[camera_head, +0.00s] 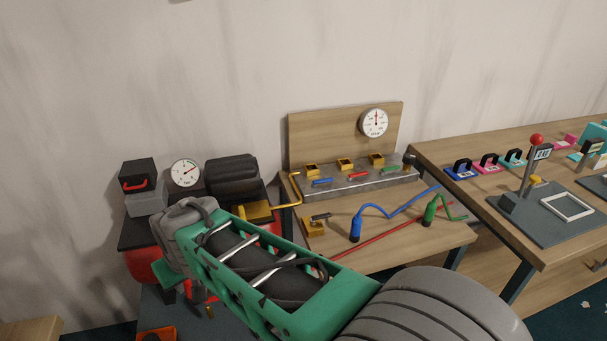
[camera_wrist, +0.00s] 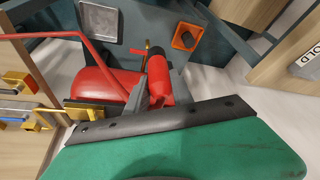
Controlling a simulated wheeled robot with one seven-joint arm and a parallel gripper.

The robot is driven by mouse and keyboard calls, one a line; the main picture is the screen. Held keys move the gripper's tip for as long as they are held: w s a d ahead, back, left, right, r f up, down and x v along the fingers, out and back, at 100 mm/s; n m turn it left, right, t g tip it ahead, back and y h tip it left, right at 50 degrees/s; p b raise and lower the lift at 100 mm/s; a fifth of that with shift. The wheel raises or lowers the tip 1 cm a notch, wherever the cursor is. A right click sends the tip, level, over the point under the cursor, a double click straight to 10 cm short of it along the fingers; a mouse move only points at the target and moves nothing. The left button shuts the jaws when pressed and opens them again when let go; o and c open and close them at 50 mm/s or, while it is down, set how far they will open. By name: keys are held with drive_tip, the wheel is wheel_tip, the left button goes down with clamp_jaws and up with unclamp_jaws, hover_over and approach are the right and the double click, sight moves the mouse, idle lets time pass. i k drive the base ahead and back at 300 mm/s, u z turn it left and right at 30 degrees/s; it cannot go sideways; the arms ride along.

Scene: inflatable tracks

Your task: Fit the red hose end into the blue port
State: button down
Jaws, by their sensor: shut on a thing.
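The red hose end (camera_wrist: 158,76) is a red cylinder with a dark tip in the wrist view. My gripper (camera_wrist: 150,97) is shut on it, and a grey finger shows beside it. In the head view my arm covers most of the gripper and the held end. The red hose (camera_head: 378,243) runs across the low table toward my arm. The blue-marked port (camera_head: 311,170) appears as a yellow fitting by a blue label (camera_head: 322,181) at the left of the metal block (camera_head: 345,186). The held end is apart from it, left of and nearer than the block.
A blue hose end (camera_head: 356,228) and a green hose end (camera_head: 430,210) stand on the table. A yellow clamp (camera_head: 315,226) is at its left. A compressor with a red tank (camera_wrist: 100,92) is close by the gripper. A gauge (camera_head: 374,122) is on the backboard.

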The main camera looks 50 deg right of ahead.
sight(329, 143)
drive_tip(key=u, duration=2.05)
drive_tip(key=k, duration=2)
drive_tip(key=z, duration=1.25)
drive_tip(key=i, duration=1)
drive_tip(key=z, duration=0.05)
